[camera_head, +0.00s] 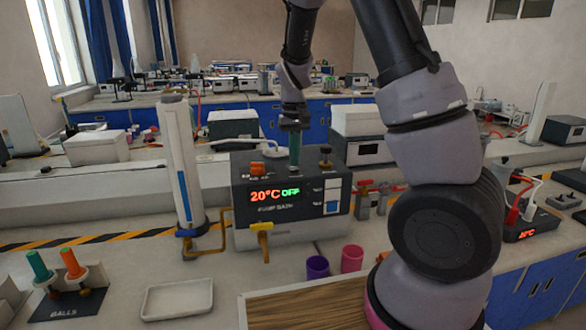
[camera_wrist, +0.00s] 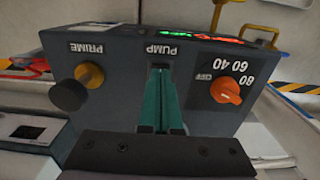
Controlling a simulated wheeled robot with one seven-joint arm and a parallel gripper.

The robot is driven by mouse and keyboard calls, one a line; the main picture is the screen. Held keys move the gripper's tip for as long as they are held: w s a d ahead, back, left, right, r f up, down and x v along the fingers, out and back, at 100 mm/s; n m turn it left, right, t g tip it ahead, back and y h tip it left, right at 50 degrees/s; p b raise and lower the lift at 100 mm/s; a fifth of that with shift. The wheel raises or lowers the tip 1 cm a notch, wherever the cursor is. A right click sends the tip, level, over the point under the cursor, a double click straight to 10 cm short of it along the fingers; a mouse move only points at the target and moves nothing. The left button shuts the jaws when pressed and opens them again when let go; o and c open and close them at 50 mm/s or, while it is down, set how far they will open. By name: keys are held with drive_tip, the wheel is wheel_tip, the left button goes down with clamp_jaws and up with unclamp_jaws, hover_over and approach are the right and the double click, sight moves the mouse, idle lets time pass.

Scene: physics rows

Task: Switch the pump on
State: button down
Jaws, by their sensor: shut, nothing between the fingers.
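The pump bath (camera_head: 290,212) is a dark box with a pale lower part; its front display reads 20°C and OFF. The wrist view shows its top panel (camera_wrist: 205,78) upside down. The label PUMP is at the middle of that panel. My gripper (camera_head: 294,166) reaches down to the panel from above. Its teal fingers are shut together and empty, and their tips (camera_wrist: 160,72) are at the PUMP label. The pump switch is hidden behind the fingers, and I cannot tell whether they touch it.
On the panel, an orange dial (camera_wrist: 227,92) marked OFF, 40, 60, 80 and a black PRIME knob (camera_wrist: 68,95) flank the fingers. A white column (camera_head: 183,165) stands left of the bath. Purple (camera_head: 317,267) and pink (camera_head: 352,258) cups stand in front. A white tray (camera_head: 178,298) lies front left.

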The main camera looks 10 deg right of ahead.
sight(295, 169)
drive_tip(key=shift+f, duration=0.7)
idle(0.3)
drive_tip(key=shift+r, duration=3.5)
drive_tip(key=s+d+r+m+t+y, duration=0.1)
drive_tip(key=s+d+r+m+t, duration=0.1)
drive_tip(key=s+r, duration=0.6)
drive_tip(key=s+d+r+m+t+y, duration=0.1)
drive_tip(key=s+d+r+m+t, duration=0.1)
drive_tip(key=s+r+t, duration=0.3)
drive_tip(key=s+d+r, duration=0.1)
drive_tip(key=s+r, duration=0.3)
drive_tip(key=s, duration=0.5)
drive_tip(key=shift+d+r, duration=0.15)
drive_tip(key=shift+d, duration=0.25)
